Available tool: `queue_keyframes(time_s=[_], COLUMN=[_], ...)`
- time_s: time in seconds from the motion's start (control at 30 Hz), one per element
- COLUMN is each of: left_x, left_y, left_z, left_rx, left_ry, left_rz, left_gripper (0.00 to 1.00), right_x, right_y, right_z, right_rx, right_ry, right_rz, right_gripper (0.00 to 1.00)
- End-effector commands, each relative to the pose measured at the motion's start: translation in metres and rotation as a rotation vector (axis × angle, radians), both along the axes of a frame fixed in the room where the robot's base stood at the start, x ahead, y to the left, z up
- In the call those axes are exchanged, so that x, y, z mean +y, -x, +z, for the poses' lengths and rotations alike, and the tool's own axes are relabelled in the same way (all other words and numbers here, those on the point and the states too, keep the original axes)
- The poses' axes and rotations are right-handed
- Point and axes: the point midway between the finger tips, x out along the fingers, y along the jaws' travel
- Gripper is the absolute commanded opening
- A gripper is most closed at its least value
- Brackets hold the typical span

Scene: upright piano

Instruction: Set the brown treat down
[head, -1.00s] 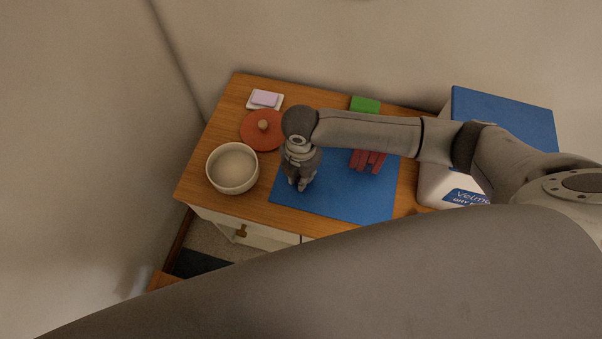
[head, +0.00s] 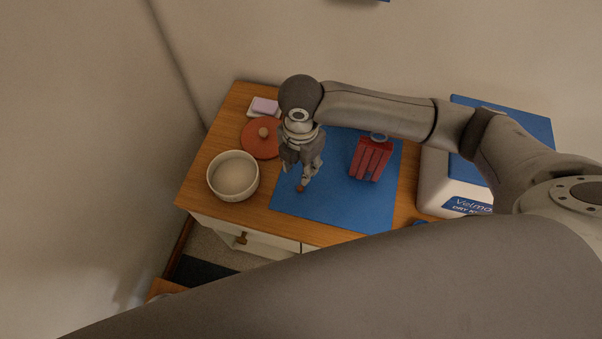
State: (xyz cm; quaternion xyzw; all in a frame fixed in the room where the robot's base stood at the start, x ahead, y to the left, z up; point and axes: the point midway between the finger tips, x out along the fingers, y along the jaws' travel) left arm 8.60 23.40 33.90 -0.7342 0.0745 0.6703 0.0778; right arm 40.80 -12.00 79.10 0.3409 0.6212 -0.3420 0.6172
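The small brown treat (head: 299,188) shows just below the fingertips of my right gripper (head: 298,174), over the left part of the blue mat (head: 340,208). The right gripper points down, and its fingers look spread apart. The treat looks to be on the mat, close to one fingertip; whether they touch cannot be told. My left gripper is not in view.
A cream bowl (head: 233,176) stands left of the mat, with a red lid (head: 261,139) behind it. A red container (head: 371,158) stands on the mat's right. A white bin with a blue lid (head: 520,130) is at right.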

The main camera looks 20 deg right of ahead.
Motion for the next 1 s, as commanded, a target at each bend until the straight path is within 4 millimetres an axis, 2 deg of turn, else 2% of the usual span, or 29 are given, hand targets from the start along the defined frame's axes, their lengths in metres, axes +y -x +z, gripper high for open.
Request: queue_keyframes(time_s=[0.1,0.27,1.0], left_x=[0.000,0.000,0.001], left_y=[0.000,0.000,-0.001], left_z=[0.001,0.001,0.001], left_rx=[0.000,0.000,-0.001], left_ry=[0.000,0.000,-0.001], left_rz=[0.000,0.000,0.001], left_gripper=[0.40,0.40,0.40], right_x=[0.000,0.000,0.000], right_y=[0.000,0.000,0.000], right_z=[0.017,0.026,0.027], right_rx=[-0.002,0.000,0.001], right_ry=[-0.001,0.001,0.001], right_rz=[0.000,-0.001,-0.001], right_gripper=[0.35,0.35,0.35])
